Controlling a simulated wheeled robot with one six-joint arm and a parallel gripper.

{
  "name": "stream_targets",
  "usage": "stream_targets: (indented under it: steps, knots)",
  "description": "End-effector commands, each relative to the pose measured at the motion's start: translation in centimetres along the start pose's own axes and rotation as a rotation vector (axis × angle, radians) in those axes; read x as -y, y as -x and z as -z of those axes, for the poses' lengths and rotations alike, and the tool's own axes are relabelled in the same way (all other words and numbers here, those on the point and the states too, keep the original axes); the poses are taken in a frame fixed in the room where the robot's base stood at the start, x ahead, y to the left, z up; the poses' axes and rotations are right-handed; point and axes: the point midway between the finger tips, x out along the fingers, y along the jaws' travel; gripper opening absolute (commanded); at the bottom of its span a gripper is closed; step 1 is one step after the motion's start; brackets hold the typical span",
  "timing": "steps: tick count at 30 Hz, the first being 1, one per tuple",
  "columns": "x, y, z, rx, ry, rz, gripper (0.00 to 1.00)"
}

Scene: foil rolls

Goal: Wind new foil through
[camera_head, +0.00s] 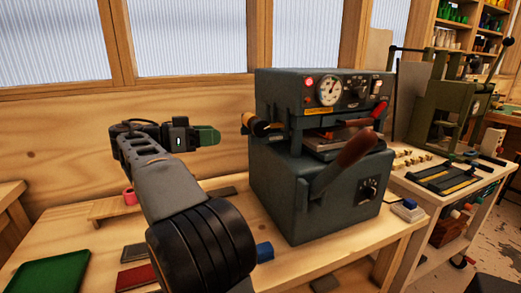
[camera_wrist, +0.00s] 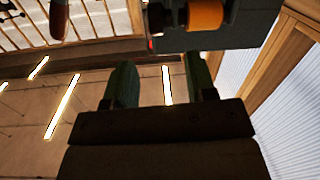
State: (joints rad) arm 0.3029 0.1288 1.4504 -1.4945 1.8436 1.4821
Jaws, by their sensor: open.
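A dark grey-green foil press (camera_head: 315,190) stands on the bench in the head view, with a round gauge, knobs and a red lamp. An orange-gold foil roll (camera_head: 261,128) sits on the left side of its upper body; it also shows at the top of the wrist view (camera_wrist: 205,14). A brown-handled lever (camera_head: 345,160) slants across its front. A red-handled part (camera_head: 377,111) sticks out at the right. My gripper (camera_head: 208,136) is left of the roll, apart from it. Its two green fingers are spread in the wrist view (camera_wrist: 160,84), with nothing visible between them.
A pinkish-red roll (camera_head: 130,196) sits on a low wooden stand (camera_head: 108,207) at left. A green tray (camera_head: 52,275), flat dark and red pieces and a blue block (camera_head: 264,252) lie on the bench. A second press (camera_head: 447,105) stands at right.

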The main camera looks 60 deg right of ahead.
Motion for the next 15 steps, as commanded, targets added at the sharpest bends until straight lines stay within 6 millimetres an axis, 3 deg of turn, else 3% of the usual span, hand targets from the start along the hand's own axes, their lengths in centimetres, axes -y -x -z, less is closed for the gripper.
stream_targets:
  steps: [8,15]
  knots:
    - [-0.2,-2.5,0.6,-0.070,-0.125,-0.071,0.51]
    - [-0.5,-7.2,0.9,-0.069,-0.122,-0.070,0.51]
